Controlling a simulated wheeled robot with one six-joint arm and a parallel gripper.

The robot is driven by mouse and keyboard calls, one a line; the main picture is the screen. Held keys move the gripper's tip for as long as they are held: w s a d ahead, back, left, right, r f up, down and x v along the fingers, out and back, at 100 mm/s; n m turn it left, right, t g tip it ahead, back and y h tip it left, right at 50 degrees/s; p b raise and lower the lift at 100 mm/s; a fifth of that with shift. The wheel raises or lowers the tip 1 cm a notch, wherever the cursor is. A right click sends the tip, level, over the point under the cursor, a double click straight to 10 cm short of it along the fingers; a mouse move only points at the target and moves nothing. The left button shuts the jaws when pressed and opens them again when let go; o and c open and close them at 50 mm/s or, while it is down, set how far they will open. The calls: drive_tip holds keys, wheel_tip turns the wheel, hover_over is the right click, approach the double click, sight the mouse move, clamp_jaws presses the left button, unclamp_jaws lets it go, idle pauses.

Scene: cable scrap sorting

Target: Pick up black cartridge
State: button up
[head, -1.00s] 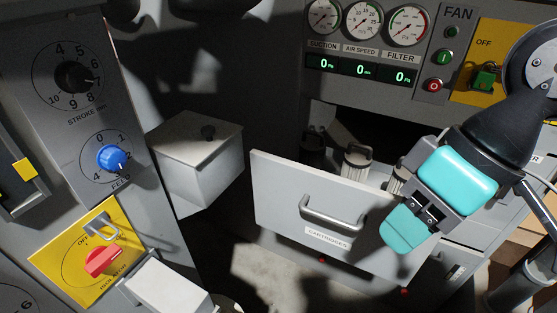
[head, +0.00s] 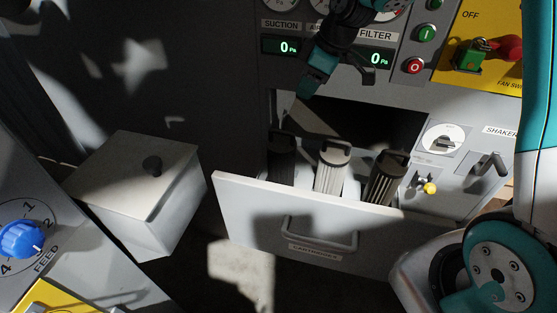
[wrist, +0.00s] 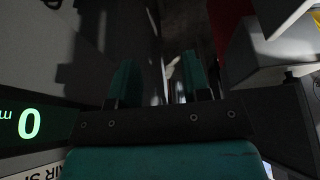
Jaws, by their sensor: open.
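An open drawer (head: 245,205) labelled CARTRIDGES holds three upright cartridges in a row in the head view. The left one is a black cartridge (head: 283,160), partly in shadow. The middle one is a pale cartridge (head: 331,168). The right one is a dark, brownish cartridge (head: 385,178). The drawer front hides their lower ends. My gripper (head: 322,78) is above the drawer, in front of the gauge panel, apart from the cartridges. In the wrist view its two teal fingers (wrist: 160,78) are spread with nothing held between them. No cartridge can be made out in the wrist view.
A grey lidded box (head: 135,180) stands left of the drawer. The gauge panel (head: 275,65) is close behind my gripper. A panel with a yellow-tipped lever (head: 428,188) and a dial (head: 443,139) is at the right. The dark opening behind the cartridges is shadowed.

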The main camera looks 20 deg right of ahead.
drive_tip(key=p, duration=0.3)
approach(281, 132)
drive_tip(key=x, duration=0.5)
drive_tip(key=shift+w+d, duration=0.1)
drive_tip(key=shift+w, duration=0.1)
drive_tip(key=shift+p+x, duration=1.65)
drive_tip(key=shift+x, duration=1)
drive_tip(key=shift+d, duration=0.1)
clamp_jaws()
